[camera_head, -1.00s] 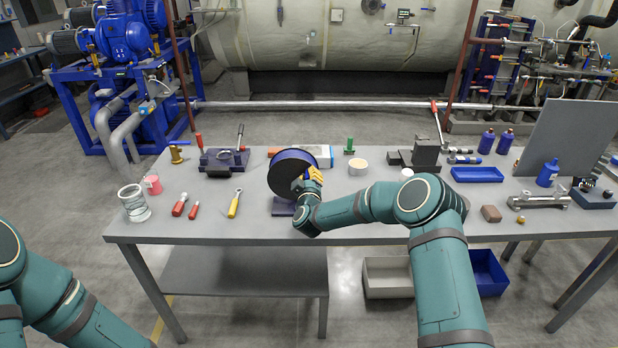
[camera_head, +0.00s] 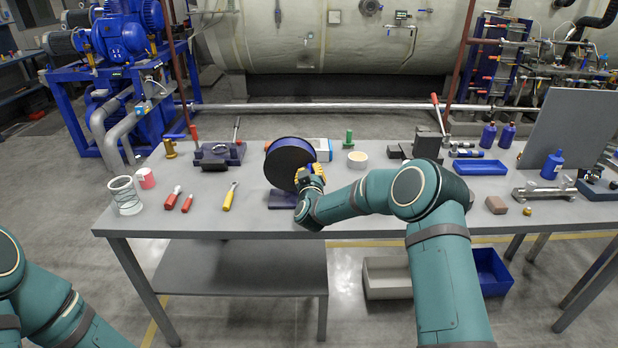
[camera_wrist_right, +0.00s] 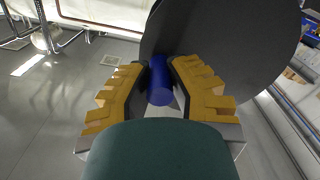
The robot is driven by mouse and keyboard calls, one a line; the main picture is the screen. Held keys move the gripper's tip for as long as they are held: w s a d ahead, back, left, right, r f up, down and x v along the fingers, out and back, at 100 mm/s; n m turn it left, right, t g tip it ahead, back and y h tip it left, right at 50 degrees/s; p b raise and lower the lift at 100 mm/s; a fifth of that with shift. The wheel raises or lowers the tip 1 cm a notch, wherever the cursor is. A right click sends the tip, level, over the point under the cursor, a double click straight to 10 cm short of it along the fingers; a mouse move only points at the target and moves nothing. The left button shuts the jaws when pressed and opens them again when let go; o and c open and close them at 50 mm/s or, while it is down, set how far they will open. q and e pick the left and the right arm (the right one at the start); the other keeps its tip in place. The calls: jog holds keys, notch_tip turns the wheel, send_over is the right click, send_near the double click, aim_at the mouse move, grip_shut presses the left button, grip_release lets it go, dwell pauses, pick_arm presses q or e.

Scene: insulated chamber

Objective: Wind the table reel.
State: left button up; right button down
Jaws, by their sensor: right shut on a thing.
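The table reel (camera_head: 288,163) is a dark disc with a blue rim, standing upright on a dark base (camera_head: 283,199) near the middle of the table. In the right wrist view its dark side plate (camera_wrist_right: 215,40) fills the upper right. A blue cylindrical handle (camera_wrist_right: 160,85) sticks out from the plate. My right gripper (camera_head: 314,176) is at the reel's right side. Its yellow ridged fingers (camera_wrist_right: 160,88) are closed on the blue handle, one on each side. My left arm shows at the lower left, but its gripper is out of view.
On the grey table (camera_head: 260,220), a yellow-handled tool (camera_head: 230,196), red-handled tools (camera_head: 173,197) and a glass jar (camera_head: 125,195) lie left of the reel. A roll of tape (camera_head: 357,159) and a green-topped item (camera_head: 348,139) stand behind right. A blue tray (camera_head: 480,167) lies farther right.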

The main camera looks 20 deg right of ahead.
jog(key=shift+d+f+m+b, duration=0.15)
jog(key=shift+f+m+b, duration=0.2)
jog(key=shift+m+b, duration=0.3)
jog(key=c, duration=0.8)
grip_release()
jog(key=shift+c, duration=0.2)
jog(key=v, duration=1.2)
